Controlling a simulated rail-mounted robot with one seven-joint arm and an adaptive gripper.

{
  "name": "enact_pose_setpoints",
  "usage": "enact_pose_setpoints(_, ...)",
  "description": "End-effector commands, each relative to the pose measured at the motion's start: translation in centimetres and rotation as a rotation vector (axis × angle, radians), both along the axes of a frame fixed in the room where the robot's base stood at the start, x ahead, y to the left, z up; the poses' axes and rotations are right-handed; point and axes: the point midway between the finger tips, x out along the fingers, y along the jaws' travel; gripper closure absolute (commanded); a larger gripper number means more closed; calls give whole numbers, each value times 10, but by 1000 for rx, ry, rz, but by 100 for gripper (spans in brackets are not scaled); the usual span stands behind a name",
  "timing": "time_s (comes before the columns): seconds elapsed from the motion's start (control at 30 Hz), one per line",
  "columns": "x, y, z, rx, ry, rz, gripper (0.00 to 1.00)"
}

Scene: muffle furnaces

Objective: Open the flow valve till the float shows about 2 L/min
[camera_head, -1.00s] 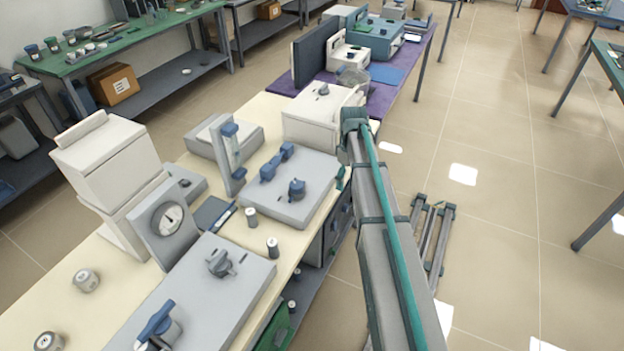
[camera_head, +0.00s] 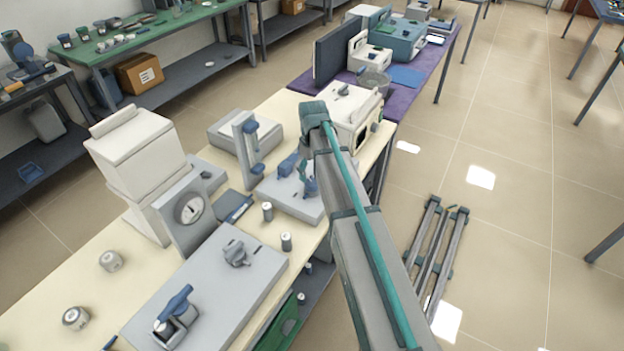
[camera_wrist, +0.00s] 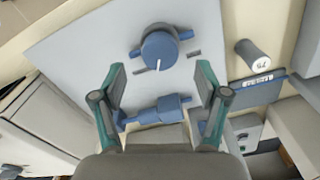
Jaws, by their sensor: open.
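A round blue knob (camera_wrist: 160,48) with a white pointer line sits on a pale grey panel (camera_wrist: 85,50) in the wrist view. A blue fitting (camera_wrist: 155,111) lies on the same panel, closer to my gripper's palm. My gripper (camera_wrist: 160,70) is open and empty, its teal fingers spread on either side below the knob. In the head view, the panel (camera_head: 290,203) is partly hidden behind my arm, with the knob (camera_head: 312,187) at its edge. An upright grey stand (camera_head: 250,150) with a clear tube and blue parts looks like the flowmeter; its float cannot be read.
A white furnace (camera_head: 350,110) is just beyond my arm. Small cylinders (camera_head: 267,211) stand near the panel.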

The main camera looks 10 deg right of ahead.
Motion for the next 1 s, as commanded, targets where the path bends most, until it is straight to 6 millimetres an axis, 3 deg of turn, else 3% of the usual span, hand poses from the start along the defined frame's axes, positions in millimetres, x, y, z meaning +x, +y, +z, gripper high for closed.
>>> enact_pose_setpoints(0.2,0,0,-29,0,2,0,26)
enact_pose_setpoints(0.4,0,0,-46,0,1,1,26)
enact_pose_setpoints(0.77,0,0,-51,0,0,1,26)
enact_pose_setpoints(0.83,0,0,-51,0,0,1,33)
enact_pose_setpoints(1.0,0,0,-50,0,0,1,61)
